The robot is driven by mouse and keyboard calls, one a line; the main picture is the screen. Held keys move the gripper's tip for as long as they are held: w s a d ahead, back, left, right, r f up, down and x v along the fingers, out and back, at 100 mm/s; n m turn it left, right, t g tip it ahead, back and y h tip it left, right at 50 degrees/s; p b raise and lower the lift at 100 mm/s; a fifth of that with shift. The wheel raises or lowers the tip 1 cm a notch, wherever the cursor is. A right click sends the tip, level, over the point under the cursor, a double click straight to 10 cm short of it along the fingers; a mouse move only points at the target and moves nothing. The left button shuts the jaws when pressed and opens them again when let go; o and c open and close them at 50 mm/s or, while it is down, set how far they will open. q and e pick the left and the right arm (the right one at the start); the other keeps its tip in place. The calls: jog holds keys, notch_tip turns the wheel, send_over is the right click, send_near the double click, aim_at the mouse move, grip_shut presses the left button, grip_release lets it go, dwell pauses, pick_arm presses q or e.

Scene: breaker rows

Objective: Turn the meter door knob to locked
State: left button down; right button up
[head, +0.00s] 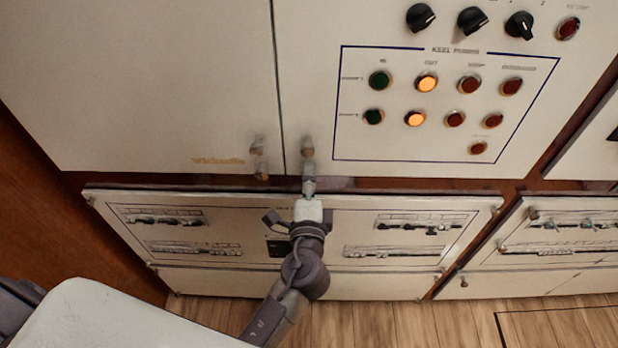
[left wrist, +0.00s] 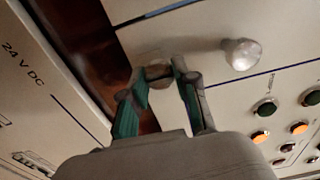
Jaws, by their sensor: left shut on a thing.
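My left gripper (head: 308,172) reaches up from below to the bottom edge of the right cabinet door. In the left wrist view its fingers (left wrist: 164,72) are closed around a small pale knob (left wrist: 159,78), mostly hidden between the tips. A second, silvery knob (left wrist: 242,54) sits farther up the same door, clear of the fingers; it also shows in the head view (head: 308,144). Two similar fittings (head: 258,146) are on the left door's lower right corner. I cannot read any locked mark or the held knob's turn angle. My right gripper is out of view.
The right door carries a blue-framed panel with several lights (head: 427,83), two glowing orange, and black rotary knobs (head: 471,20) above. Below are low breaker panels (head: 190,270) with switch rows. Wooden floor (head: 380,325) lies in front; a brown wall is at left.

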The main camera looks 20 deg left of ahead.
pick_arm(q)
jog(key=c, duration=0.9)
grip_release()
jog(key=shift+o, duration=0.2)
jog(key=v, duration=1.2)
